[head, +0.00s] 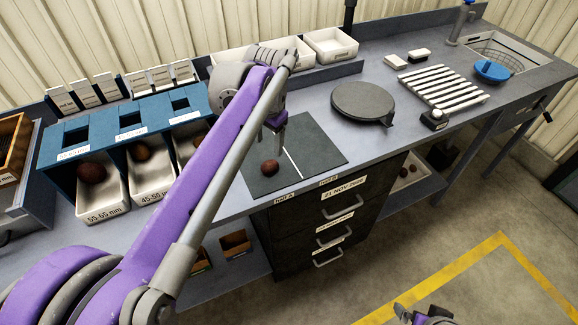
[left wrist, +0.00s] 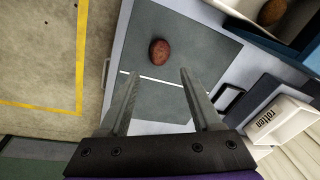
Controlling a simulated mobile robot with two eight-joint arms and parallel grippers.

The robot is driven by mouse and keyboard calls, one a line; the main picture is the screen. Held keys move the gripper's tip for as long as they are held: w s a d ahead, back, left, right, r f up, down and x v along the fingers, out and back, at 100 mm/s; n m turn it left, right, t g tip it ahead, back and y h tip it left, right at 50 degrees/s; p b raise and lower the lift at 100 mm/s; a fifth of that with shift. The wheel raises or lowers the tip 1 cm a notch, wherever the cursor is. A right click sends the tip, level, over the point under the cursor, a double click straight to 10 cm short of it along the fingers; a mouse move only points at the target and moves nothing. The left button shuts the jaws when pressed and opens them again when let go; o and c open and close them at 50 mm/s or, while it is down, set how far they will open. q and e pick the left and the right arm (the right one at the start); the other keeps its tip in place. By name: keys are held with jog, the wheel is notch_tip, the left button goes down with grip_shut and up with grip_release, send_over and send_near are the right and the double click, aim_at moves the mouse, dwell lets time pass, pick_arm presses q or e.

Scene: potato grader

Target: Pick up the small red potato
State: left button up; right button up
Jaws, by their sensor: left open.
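The small red potato (head: 270,167) lies on the left half of a dark mat (head: 318,148) that a white line divides, near the bench's front edge. It also shows whole in the left wrist view (left wrist: 159,52). My left gripper (head: 275,135) is just above and behind the potato in the head view, partly hidden by its arm. In the left wrist view, the two fingers of the left gripper (left wrist: 159,76) are wide apart with nothing between them, and the potato is beyond the tips. Part of my right gripper (head: 425,314) shows at the bottom edge; its jaws are unclear.
A blue grader (head: 110,112) with white bins holding potatoes stands left of the mat. A round dark plate (head: 363,101) and a slatted white rack (head: 443,86) are to the right. White trays (head: 330,46) line the back. Drawers (head: 330,225) are below the mat.

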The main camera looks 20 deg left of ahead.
pick_arm(q)
send_over(270, 163)
jog(key=s, duration=0.1)
notch_tip(270, 163, down, 5)
jog(key=shift+d, duration=0.1)
jog(key=f, duration=0.3)
jog(key=w+f, duration=0.1)
jog(key=f, duration=0.1)
jog(key=shift+f+b, duration=0.3)
grip_shut()
